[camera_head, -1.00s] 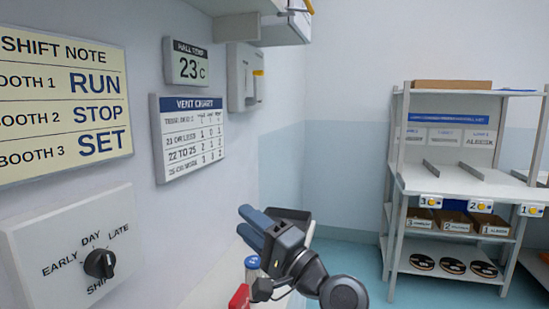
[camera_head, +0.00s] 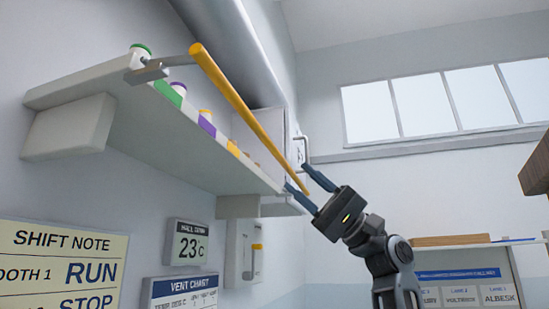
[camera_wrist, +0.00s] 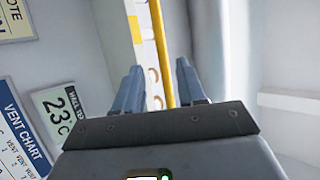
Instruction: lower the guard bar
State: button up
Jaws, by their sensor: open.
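The guard bar (camera_head: 245,110) is a long yellow rod in front of the wall shelf (camera_head: 190,158). It is raised above the shelf's front edge and held by a grey arm (camera_head: 163,70) at its near end. My gripper (camera_head: 297,177) is open at the bar's far end, with its two blue fingers pointing up. In the wrist view the bar (camera_wrist: 163,50) runs between the fingers of my gripper (camera_wrist: 159,68). I cannot tell whether either finger touches it.
Several bottles (camera_head: 170,92) with coloured labels stand on the shelf behind the bar. A grey duct (camera_head: 230,45) runs above. A wall box (camera_head: 243,253) and a temperature sign (camera_head: 187,242) hang below. Free room lies right of the shelf, before the window (camera_head: 430,105).

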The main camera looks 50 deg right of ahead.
aim_at(285, 164)
jog(key=shift+a+r, duration=0.15)
jog(key=shift+r, duration=0.2)
jog(key=p+x, duration=0.2)
jog(key=x, duration=0.5)
jog(key=shift+a, duration=0.1)
grip_shut()
